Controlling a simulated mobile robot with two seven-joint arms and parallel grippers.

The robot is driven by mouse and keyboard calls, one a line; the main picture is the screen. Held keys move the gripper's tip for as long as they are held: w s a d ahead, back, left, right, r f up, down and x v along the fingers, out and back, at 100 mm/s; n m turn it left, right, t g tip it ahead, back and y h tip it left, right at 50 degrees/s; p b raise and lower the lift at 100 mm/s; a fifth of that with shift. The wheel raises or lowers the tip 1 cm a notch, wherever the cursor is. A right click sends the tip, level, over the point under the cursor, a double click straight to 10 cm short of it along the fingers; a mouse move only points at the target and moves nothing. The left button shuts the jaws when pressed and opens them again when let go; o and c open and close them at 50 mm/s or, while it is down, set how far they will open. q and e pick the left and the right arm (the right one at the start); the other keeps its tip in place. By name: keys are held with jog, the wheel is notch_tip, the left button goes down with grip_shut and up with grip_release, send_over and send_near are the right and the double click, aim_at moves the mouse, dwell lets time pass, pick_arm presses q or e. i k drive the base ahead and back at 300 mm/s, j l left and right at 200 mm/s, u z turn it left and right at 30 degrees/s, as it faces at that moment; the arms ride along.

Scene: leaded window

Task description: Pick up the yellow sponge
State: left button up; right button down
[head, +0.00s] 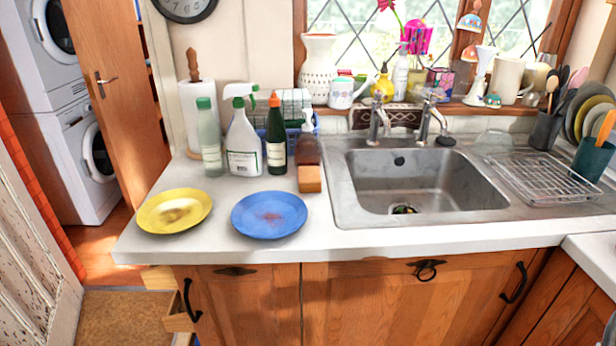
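The sponge (310,179) is a small block on the white counter, left of the sink. It looks orange-brown rather than clear yellow in this light. It stands just in front of a soap bottle with a pale pump top (307,150); I cannot tell whether they touch. Its front and top show, and nothing covers it. Neither of my grippers shows in the head view.
A yellow plate (174,211) and a blue plate (269,214), both stained, lie near the counter's front edge. A spray bottle (243,140), a green bottle (276,140) and a pale bottle (209,140) stand left of the sponge. The sink (420,185) is to its right.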

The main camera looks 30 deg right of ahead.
aim_at(309, 177)
jog(key=z, duration=1.25)
